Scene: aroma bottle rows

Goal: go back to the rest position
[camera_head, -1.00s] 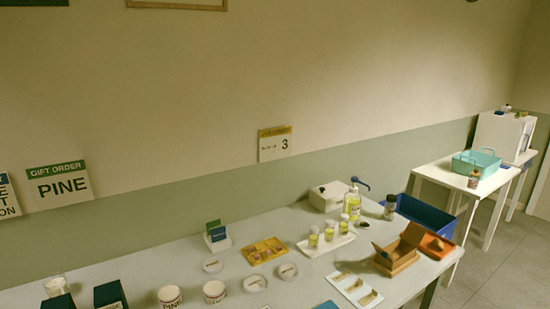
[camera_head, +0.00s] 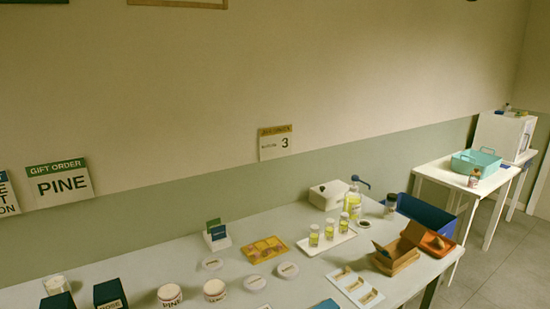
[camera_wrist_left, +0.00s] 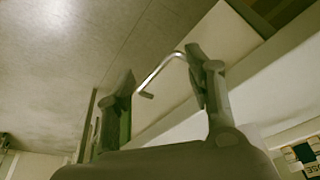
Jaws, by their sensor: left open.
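My left gripper (camera_wrist_left: 160,70) shows in the left wrist view with its two fingers spread apart. A thin, pale bent rod (camera_wrist_left: 163,70) shows between the fingers in the picture, and no finger visibly closes on it. I cannot tell how far away it is. Neither gripper is in the head view. My right gripper is not in view.
In the head view, a long table (camera_head: 215,250) holds jars, round lids, a white tray (camera_head: 327,241) of small bottles, a pump bottle (camera_head: 352,204) and an open cardboard box (camera_head: 396,259). A blue bin (camera_head: 428,215) stands behind its right end. A side table (camera_head: 440,172) holds a teal basket (camera_head: 476,162).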

